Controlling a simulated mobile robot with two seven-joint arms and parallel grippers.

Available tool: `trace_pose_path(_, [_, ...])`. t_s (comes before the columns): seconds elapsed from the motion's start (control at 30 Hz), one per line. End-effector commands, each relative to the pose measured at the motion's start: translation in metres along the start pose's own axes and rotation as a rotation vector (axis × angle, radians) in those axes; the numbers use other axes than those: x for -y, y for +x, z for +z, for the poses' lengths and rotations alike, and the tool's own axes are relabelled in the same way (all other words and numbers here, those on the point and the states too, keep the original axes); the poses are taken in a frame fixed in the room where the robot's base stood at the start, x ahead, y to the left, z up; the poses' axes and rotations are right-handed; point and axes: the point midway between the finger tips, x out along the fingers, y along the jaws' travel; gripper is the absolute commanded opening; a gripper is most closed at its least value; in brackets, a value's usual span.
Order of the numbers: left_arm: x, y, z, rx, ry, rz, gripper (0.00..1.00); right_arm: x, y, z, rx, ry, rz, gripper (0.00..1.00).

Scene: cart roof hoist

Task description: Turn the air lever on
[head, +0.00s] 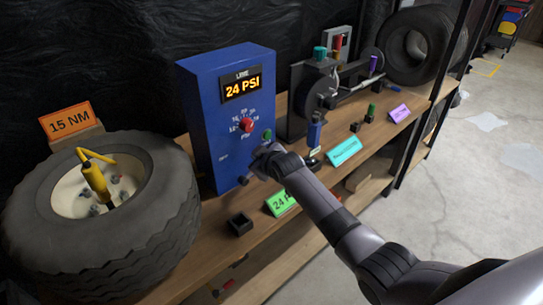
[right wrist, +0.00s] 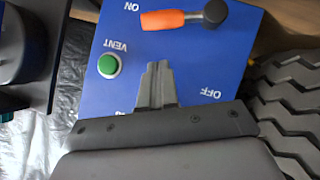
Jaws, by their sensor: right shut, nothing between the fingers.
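The air lever (right wrist: 172,20) has an orange handle on a dark round pivot (right wrist: 214,12), low on the front of the blue box (head: 208,110). In the right wrist view, which shows the panel upside down, the handle extends from the pivot to the ON label; the OFF label (right wrist: 210,92) is away from it. In the head view my right gripper and arm hide the orange handle. My right gripper (right wrist: 157,66) is shut and empty in front of the panel, apart from the handle in the picture. It also shows in the head view (head: 258,158). My left gripper is not in view.
The box carries a 24 PSI display (head: 242,87), a red knob (head: 246,125) and a green VENT button (right wrist: 108,64). A bench fixture (head: 297,100) stands right. A black square holder (head: 240,223) sits in front.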

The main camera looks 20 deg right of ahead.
Motion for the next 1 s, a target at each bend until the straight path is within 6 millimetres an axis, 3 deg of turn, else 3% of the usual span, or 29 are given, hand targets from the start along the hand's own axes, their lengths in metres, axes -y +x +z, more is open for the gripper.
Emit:
trace_pose_path(0.7, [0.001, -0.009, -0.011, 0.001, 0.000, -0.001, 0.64, -0.004, -0.079, 0.001, 0.002, -0.001, -0.001, 0.00])
trace_pose_path(1.0, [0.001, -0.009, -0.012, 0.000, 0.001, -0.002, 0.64, -0.005, -0.099, 0.002, 0.004, -0.001, -0.001, 0.00])
